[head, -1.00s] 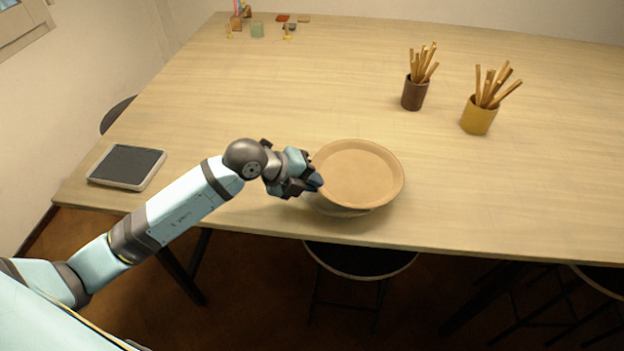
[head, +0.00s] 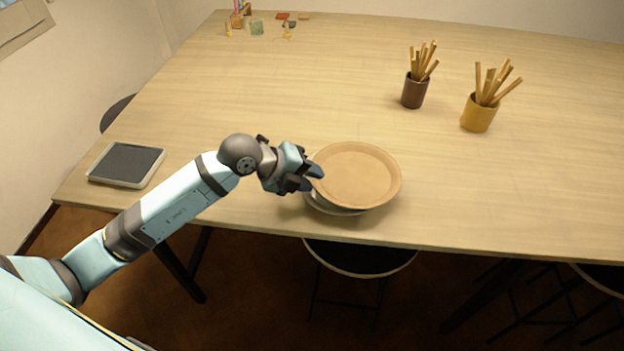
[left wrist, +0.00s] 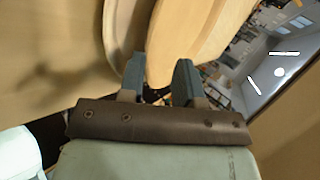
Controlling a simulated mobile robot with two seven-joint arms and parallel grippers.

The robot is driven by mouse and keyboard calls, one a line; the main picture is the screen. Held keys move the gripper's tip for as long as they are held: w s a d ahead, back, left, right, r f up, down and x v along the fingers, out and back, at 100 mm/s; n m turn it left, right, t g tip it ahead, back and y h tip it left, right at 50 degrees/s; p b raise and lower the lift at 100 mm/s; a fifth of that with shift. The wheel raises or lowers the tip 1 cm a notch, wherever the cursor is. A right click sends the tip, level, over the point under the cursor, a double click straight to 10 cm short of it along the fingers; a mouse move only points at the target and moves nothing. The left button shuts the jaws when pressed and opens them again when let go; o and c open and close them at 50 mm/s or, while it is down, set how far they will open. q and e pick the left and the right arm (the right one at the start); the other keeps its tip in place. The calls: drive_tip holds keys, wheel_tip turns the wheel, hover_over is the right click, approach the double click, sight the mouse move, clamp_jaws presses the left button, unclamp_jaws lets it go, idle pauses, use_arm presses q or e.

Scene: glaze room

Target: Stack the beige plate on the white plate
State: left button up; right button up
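The beige plate (head: 357,174) is in the head view near the table's front edge, face up. The white plate (head: 336,209) is directly under it and mostly hidden; only its lower left rim shows. My left gripper (head: 314,172) is at the left rim of the beige plate. I cannot tell whether the two plates touch. My right gripper is not in view.
A brown cup (head: 414,93) and a yellow cup (head: 479,113), both holding sticks, stand behind the plates. A grey tray (head: 126,165) lies at the left. Small items sit at the far left corner. A stool (head: 360,258) is under the front edge.

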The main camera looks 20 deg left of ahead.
use_arm(q)
drive_tip(key=v, duration=1.1)
drive_tip(key=shift+f, duration=0.15)
drive_tip(key=shift+s, duration=0.1)
